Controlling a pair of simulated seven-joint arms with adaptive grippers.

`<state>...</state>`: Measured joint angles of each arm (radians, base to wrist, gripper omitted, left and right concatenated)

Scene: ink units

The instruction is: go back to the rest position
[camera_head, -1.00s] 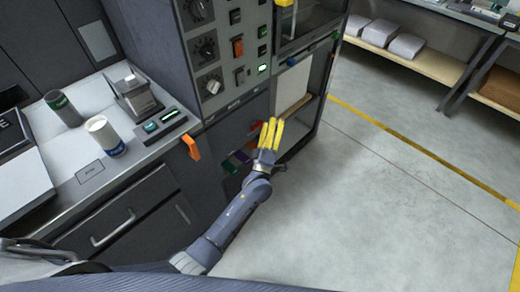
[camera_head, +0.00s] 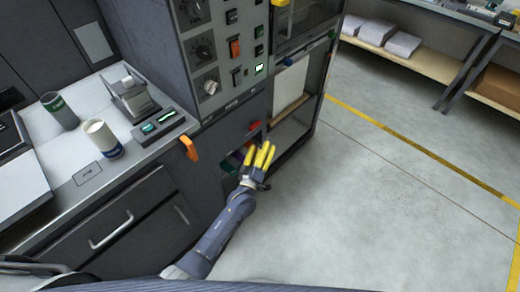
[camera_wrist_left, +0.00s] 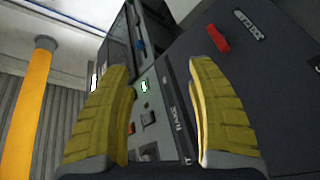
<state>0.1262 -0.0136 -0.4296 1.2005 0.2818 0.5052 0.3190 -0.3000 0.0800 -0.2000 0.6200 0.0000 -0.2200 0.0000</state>
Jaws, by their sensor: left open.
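My left gripper (camera_head: 260,156) has yellow fingers and hangs in front of the lower part of the grey machine cabinet (camera_head: 222,127), beside an opening with coloured items in it. In the left wrist view its two yellow fingers (camera_wrist_left: 163,100) stand apart with nothing between them. Behind them is the dark cabinet front with a red handle (camera_wrist_left: 218,38). My right gripper does not show in the head view.
A counter at the left holds two cups, a grey-green one (camera_head: 60,110) and a white one (camera_head: 102,138), and a small device (camera_head: 158,125). An orange handle (camera_head: 189,148) sticks out at the counter's corner. The floor (camera_head: 370,210) at the right is clear.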

